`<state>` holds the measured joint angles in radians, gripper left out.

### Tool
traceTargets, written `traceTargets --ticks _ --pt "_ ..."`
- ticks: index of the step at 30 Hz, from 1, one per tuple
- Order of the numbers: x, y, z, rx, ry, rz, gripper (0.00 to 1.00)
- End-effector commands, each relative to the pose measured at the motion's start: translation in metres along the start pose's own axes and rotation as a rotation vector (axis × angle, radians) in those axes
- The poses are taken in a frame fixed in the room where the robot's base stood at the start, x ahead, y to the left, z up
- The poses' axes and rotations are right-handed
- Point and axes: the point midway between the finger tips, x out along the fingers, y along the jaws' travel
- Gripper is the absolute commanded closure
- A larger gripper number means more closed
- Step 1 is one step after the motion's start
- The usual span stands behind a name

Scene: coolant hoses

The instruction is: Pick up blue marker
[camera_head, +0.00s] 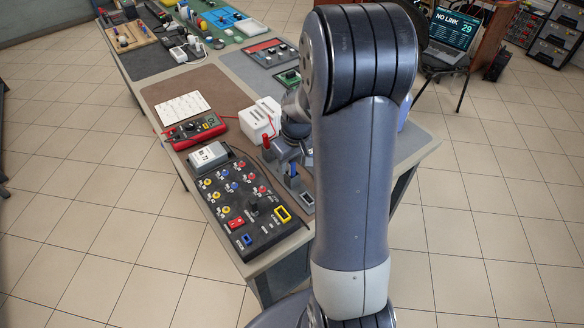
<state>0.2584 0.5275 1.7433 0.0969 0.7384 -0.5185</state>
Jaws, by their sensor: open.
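A blue upright piece (293,170), which looks like the blue marker, stands in a grey holder (279,168) near the right side of the bench. A red one (266,142) stands in the same holder, up and to the left. My gripper (301,153) is only partly in view, just above the blue piece and close to it. My own arm link hides much of it and the area to the right. It is open, with nothing seen held in it. I cannot tell whether it touches the blue piece.
A black control box (247,245) with coloured sockets lies in front. A red multimeter (195,131), a grey boxed meter (209,157) and a white block (260,119) stand to the left and behind. The bench edge (283,253) is close to the front.

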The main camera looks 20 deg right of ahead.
Motion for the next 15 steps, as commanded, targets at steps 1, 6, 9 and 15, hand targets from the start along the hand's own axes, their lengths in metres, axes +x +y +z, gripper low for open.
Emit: traceTargets --ticks 1,6,9,15 --pt "-0.0001 0.0 0.0 0.0 0.0 0.0 0.56" --pt "-0.0004 0.0 -0.0001 0.0 0.0 0.0 0.68" --pt "-0.0005 0.0 -0.0002 0.0 0.001 0.0 0.76" --pt "-0.0005 0.0001 -0.0002 0.0 0.001 0.0 0.93"
